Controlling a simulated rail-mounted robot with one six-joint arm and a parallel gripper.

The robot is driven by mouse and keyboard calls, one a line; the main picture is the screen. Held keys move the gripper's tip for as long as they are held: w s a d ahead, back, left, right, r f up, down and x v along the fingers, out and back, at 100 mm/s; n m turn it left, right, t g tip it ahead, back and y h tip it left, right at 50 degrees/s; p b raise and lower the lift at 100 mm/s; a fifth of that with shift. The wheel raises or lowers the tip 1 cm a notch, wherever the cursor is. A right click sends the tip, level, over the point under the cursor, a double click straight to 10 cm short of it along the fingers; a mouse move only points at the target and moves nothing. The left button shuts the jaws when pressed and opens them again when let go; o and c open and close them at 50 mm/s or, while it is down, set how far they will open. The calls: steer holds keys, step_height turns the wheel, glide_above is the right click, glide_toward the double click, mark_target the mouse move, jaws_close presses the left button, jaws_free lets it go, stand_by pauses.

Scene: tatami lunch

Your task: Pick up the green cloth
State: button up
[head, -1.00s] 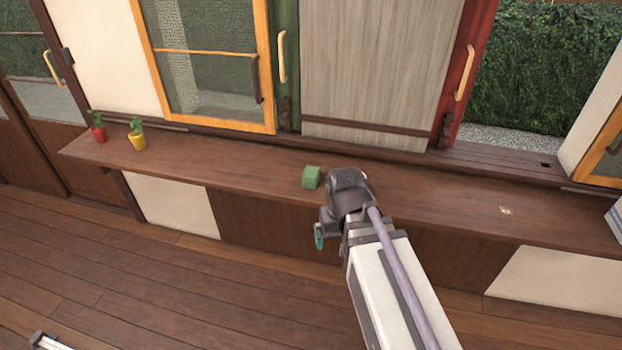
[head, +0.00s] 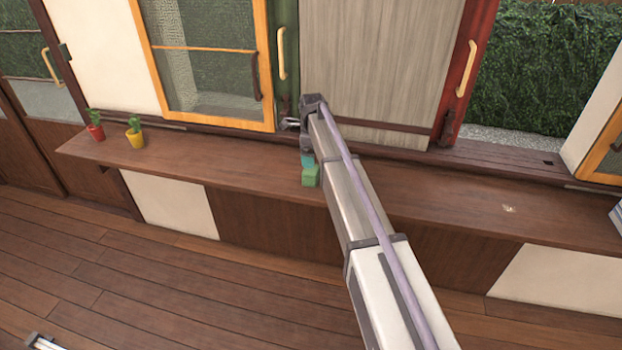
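The green cloth (head: 310,177) looks like a small folded green block. It sits on the long brown wooden counter (head: 240,168), near the middle of the picture.
A red pot (head: 97,132) and a yellow pot (head: 135,139), each with a green plant, stand at the counter's left end. A small pale item (head: 508,209) lies on the right. Sliding doors (head: 380,70) with handles rise behind. The counter left of the cloth is clear.

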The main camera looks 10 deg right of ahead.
mark_target(311, 175)
step_height(311, 175, down, 10)
steer(key=b, duration=0.8)
steer(key=shift+w+a, duration=0.1)
steer(key=shift+a, duration=0.05)
steer(key=shift+r, duration=0.25)
steer(key=c, duration=1.1)
